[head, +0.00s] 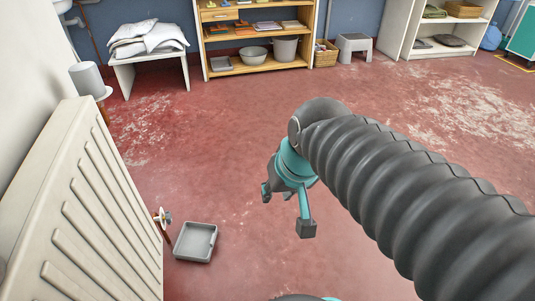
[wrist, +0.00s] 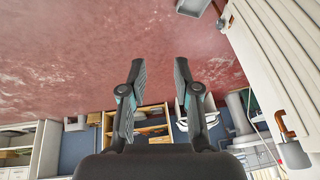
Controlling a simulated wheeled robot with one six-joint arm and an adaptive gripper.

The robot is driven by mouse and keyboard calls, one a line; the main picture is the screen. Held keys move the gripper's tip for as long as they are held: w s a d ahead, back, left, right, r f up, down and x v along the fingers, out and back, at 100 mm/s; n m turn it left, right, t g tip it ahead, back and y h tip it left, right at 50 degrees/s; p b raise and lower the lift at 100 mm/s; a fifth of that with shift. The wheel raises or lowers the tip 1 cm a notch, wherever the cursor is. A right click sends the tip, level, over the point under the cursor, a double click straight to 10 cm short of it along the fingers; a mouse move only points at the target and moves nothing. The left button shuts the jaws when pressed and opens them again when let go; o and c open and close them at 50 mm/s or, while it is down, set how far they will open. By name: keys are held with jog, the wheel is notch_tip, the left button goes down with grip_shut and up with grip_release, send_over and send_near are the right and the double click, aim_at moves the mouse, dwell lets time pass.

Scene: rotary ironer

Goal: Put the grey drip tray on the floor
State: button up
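The grey drip tray (head: 196,242) is a shallow square tray. It lies flat on the red floor (head: 225,150), beside the radiator and close to its valve, and looks empty. Part of it also shows at the top edge of the wrist view (wrist: 193,5). My gripper (head: 286,213) is in the air to the right of the tray in the head view, apart from it. In the wrist view its two fingers (wrist: 159,67) are spread with nothing between them.
A white radiator (head: 100,205) stands at the left, with a valve (head: 162,217) sticking out near the tray. A wooden shelf (head: 258,68), a white stool with folded cloth (head: 145,40) and a grey step stool (head: 354,45) stand at the back. The middle floor is clear.

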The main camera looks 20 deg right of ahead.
jog(key=shift+s+d+r+n+t+h, duration=0.15)
jog(key=shift+s+d+n+t+h, duration=0.25)
jog(key=shift+s, duration=0.4)
jog(key=shift+s+d+r+n+t+h, duration=0.1)
jog(key=shift+s+d+t+h, duration=0.1)
jog(key=shift+s+d, duration=0.4)
jog(key=shift+s+a, duration=0.15)
notch_tip(320, 180, up, 3)
jog(key=p, duration=0.3)
jog(key=shift+r, duration=0.1)
